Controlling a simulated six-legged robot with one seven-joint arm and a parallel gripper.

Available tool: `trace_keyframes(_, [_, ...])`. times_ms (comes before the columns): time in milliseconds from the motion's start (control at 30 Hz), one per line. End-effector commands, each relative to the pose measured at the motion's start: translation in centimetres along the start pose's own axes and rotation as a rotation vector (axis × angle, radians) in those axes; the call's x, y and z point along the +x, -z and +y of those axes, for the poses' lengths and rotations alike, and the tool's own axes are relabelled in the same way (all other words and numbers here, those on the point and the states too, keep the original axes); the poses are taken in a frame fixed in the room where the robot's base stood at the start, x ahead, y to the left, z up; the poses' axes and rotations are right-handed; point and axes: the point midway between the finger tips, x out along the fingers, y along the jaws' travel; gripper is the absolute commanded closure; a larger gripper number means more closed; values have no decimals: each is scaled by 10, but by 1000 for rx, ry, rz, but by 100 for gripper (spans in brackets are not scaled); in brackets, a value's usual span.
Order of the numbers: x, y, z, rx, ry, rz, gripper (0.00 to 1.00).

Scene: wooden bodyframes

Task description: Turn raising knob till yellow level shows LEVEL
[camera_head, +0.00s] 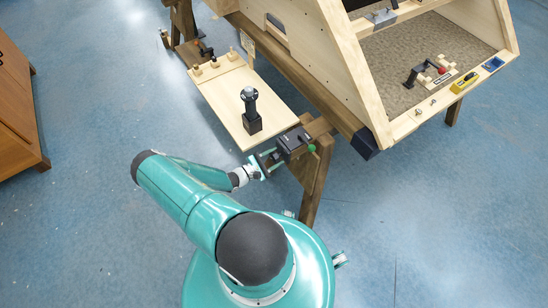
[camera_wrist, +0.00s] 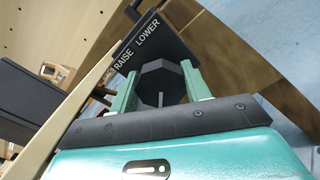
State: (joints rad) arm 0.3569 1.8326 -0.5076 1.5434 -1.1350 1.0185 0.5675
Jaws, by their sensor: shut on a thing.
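The raising knob (camera_wrist: 162,88) is dark, many-sided and carries a pale line mark. It sits between the two green fingers of my gripper (camera_wrist: 160,80) in the wrist view, and the gripper is shut on it. A black plate behind it (camera_wrist: 138,43) reads RAISE and LOWER. In the head view my gripper (camera_head: 267,162) meets the black knob box (camera_head: 293,142) at the board's near end; the knob itself is hard to make out there. The yellow level (camera_head: 463,83) lies on the frame's wooden edge at right; its reading is too small to tell.
A wooden board (camera_head: 231,96) bears a black upright post with a round top (camera_head: 250,110). A wooden trestle leg (camera_head: 316,178) stands beside my gripper. The large wooden bodyframe (camera_head: 310,50) fills the upper right. A wooden cabinet (camera_head: 18,110) stands at left. Blue floor is clear at lower right.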

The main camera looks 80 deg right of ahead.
Motion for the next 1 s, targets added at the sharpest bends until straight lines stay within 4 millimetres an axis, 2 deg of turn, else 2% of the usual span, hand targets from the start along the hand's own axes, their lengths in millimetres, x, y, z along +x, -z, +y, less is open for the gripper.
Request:
trace_keyframes(633, [-2, 2, 1, 60, -1, 5, 75])
trace_keyframes(667, [-2, 2, 1, 60, -1, 5, 47])
trace_keyframes(733, [-1, 1, 1, 60, -1, 4, 33])
trace_keyframes(1000, [-1, 1, 0, 59, 0, 2, 31])
